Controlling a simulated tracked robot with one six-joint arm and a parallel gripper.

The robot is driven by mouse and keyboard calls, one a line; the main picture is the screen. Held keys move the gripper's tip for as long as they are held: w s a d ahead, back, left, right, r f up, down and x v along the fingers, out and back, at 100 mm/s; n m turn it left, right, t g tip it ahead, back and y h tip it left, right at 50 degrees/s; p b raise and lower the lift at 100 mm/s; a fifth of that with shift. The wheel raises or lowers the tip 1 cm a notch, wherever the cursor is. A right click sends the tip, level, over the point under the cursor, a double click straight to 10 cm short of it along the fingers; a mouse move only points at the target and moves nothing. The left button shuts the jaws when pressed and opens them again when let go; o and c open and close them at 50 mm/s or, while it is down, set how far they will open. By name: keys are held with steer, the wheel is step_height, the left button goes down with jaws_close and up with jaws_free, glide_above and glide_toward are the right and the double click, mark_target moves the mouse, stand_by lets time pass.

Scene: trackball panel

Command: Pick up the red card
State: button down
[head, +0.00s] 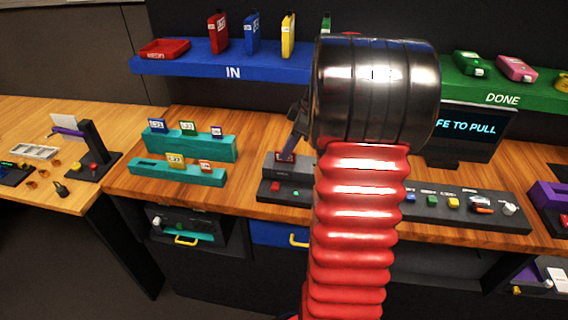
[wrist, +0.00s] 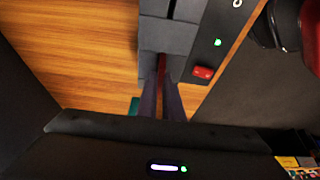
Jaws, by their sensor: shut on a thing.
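The red card (wrist: 161,66) shows edge-on in the wrist view as a thin red strip. It stands at the slot of a grey reader block (wrist: 168,36), between my fingertips. My gripper (wrist: 161,88) is shut on it, with the dark fingers on both sides. In the head view, a small part of the card (head: 285,157) shows below my gripper at the grey block (head: 288,168) on the dark panel. My red arm sleeve hides part of that panel. How deep the card sits in the slot cannot be told.
Teal racks (head: 180,172) with several small coloured cards stand to the left. A blue IN shelf (head: 190,66) and a green DONE shelf (head: 490,92) hang behind. A screen (head: 470,130) ending in "FE TO PULL" stands right. A red button (wrist: 203,72) is beside the block.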

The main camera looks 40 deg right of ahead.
steer(key=shift+r, duration=0.1)
step_height(320, 180, up, 18)
stand_by(0.8)
stand_by(0.5)
